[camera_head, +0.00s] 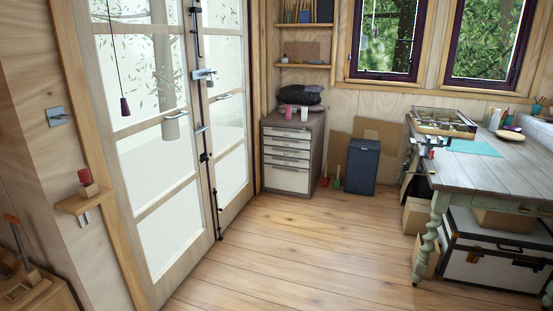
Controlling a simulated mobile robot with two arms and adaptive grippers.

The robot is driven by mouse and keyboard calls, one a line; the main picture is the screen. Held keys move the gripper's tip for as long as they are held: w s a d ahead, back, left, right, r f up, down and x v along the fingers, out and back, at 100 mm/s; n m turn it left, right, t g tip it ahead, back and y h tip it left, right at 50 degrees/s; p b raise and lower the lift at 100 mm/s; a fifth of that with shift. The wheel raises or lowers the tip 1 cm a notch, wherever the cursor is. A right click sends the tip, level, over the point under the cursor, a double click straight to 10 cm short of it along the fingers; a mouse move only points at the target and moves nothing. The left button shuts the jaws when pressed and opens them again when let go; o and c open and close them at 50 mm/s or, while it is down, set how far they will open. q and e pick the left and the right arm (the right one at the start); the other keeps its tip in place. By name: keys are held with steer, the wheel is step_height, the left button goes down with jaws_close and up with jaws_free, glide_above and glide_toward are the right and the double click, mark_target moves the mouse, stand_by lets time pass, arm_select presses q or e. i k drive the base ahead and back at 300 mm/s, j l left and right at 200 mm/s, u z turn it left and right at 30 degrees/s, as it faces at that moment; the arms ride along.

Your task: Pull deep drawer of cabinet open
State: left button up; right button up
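A grey cabinet (316,150) with white drawer fronts stands in the far corner, right of the glazed doors. Several shallow drawers sit above one taller deep drawer (286,179) at the bottom. All the drawers look shut. A dark bundle, a pink cup and a white cup are on the cabinet's top. Neither of my grippers shows in the head view. The cabinet is across the room, with bare floor in front of it.
The wooden floor (270,245) is clear up to the cabinet. A dark blue bin (362,166) stands right of the cabinet. A workbench (480,168) with a trunk (490,255) underneath fills the right side. Glazed doors (160,150) and a small wall shelf (84,201) are at left.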

mark_target(295, 179)
steer(key=i+u, duration=0.15)
steer(key=i, duration=4.7)
steer(key=i+z, duration=0.25)
steer(key=i, duration=0.3)
steer(key=i+j+z, duration=0.2)
steer(key=i, duration=0.3)
steer(key=i+j+z, duration=0.25)
steer(key=i, duration=0.25)
